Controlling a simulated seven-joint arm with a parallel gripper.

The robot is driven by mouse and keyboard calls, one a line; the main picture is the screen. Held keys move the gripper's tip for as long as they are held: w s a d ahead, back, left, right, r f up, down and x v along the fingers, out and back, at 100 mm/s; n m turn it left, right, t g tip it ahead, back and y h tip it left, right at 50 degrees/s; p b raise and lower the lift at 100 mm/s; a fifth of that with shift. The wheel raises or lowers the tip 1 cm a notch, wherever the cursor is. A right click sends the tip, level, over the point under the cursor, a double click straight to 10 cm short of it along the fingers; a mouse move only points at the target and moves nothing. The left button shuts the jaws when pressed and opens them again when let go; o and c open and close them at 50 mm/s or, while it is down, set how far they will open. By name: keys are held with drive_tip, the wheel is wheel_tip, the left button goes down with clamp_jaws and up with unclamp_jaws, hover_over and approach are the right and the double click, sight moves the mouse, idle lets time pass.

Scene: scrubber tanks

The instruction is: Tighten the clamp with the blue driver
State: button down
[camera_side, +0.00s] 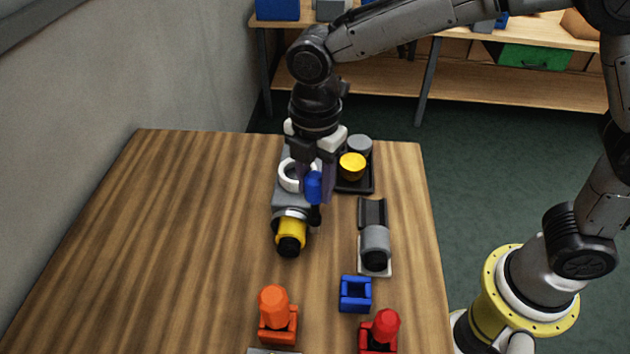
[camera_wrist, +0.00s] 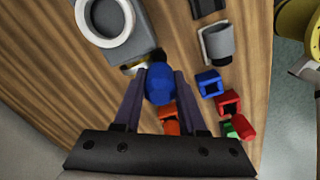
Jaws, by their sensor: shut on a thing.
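My gripper (camera_side: 316,178) is shut on the blue driver (camera_side: 314,187). It holds the driver roughly upright, shaft down, just right of the grey tank unit (camera_side: 292,190) with a white ring. The dark shaft end is close to the metal clamp band (camera_side: 291,214) at the base of the yellow cartridge (camera_side: 291,232); I cannot tell whether it touches. In the wrist view the blue handle (camera_wrist: 158,83) sits between both fingers and hides its tip and most of the clamp. The blue holder (camera_side: 355,293) is empty.
An orange driver (camera_side: 274,302) and a red driver (camera_side: 386,325) stand in their holders at the front. A grey cylinder (camera_side: 375,243) lies on a cradle at right. A dark tray (camera_side: 358,186) carries a yellow cap (camera_side: 352,165). The table's left side is clear.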

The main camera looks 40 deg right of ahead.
drive_tip(key=m, duration=0.3)
drive_tip(key=shift+m, duration=0.4)
drive_tip(key=m, duration=0.3)
drive_tip(key=shift+m, duration=1.3)
drive_tip(key=m, duration=0.2)
drive_tip(key=shift+m, duration=0.3)
drive_tip(key=m, duration=0.3)
drive_tip(key=shift+m, duration=0.4)
drive_tip(key=m, duration=0.4)
